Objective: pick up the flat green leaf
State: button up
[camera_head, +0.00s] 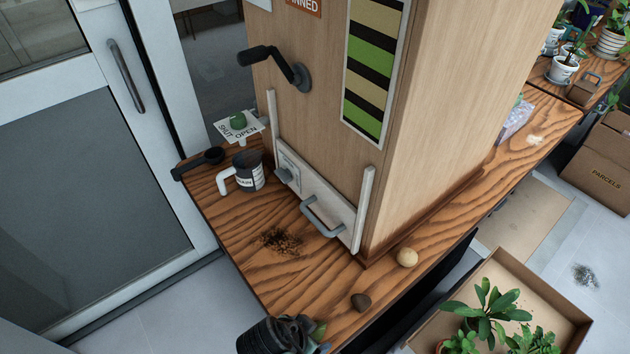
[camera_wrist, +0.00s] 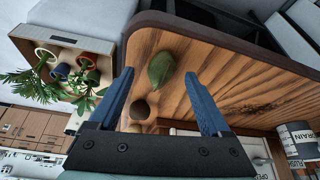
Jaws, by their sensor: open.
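The flat green leaf (camera_wrist: 162,69) lies on the wooden counter near its rounded edge, in the upper middle of the wrist view. In the head view a small part of the leaf (camera_head: 319,331) shows at the bottom, beside my dark wrist, which hides some of it. My gripper (camera_wrist: 159,74) has its two blue fingers apart, with nothing held between them. In the wrist view the leaf appears between the fingertips; the gap in depth between them and the leaf cannot be told.
A dark brown stone (camera_head: 361,301) and a tan round stone (camera_head: 407,257) lie nearby on the counter (camera_head: 315,292). Loose soil (camera_head: 281,240), a labelled mug (camera_head: 249,171) and a black scoop (camera_head: 213,155) are farther back. A wooden pillar (camera_head: 440,120) rises behind; potted plants (camera_head: 487,310) stand right.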

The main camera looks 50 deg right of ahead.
jog(key=shift+d+f, duration=0.25)
jog(key=shift+f, duration=0.3)
grip_shut()
